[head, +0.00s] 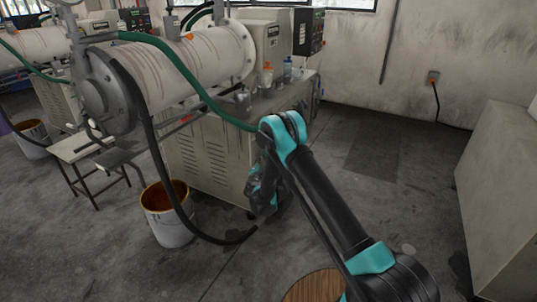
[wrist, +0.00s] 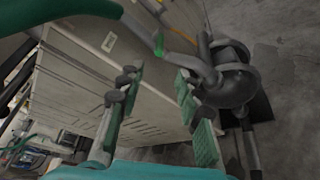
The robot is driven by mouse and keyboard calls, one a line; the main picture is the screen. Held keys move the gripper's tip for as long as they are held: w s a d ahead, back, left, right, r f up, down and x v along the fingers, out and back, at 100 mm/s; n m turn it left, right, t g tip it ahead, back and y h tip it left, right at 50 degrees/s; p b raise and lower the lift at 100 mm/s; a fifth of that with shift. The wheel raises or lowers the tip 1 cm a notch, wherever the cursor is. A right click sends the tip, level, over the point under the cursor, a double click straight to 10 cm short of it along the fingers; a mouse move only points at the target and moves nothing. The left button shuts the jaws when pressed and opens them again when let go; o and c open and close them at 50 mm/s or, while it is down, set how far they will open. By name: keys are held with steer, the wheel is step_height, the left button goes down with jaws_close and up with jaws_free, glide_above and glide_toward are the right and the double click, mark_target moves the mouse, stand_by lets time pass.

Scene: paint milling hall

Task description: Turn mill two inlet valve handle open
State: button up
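The mill (head: 180,62), a white streaked cylinder on a beige cabinet (head: 210,160), stands at the upper left of the head view. My gripper (head: 262,190) hangs in front of the cabinet's right end, partly hidden by my arm. In the wrist view its two green-padded fingers (wrist: 160,110) are apart with nothing held between them. Beyond the fingertips, a grey pipe and a dark rounded fitting (wrist: 235,75) show at the upper right. A small bright green piece (wrist: 158,43) sits by the pipe. I cannot tell whether it is the inlet valve handle.
A bucket (head: 168,215) with orange-brown contents stands on the floor left of my gripper, with a black hose (head: 163,170) beside it. A green hose (head: 190,75) crosses the mill. A small table (head: 75,152) stands left. The floor (head: 400,160) at right is mostly clear.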

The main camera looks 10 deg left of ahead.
steer(key=x, duration=1.6)
steer(key=shift+w, duration=0.2)
steer(key=shift+c, duration=0.2)
jaws_close()
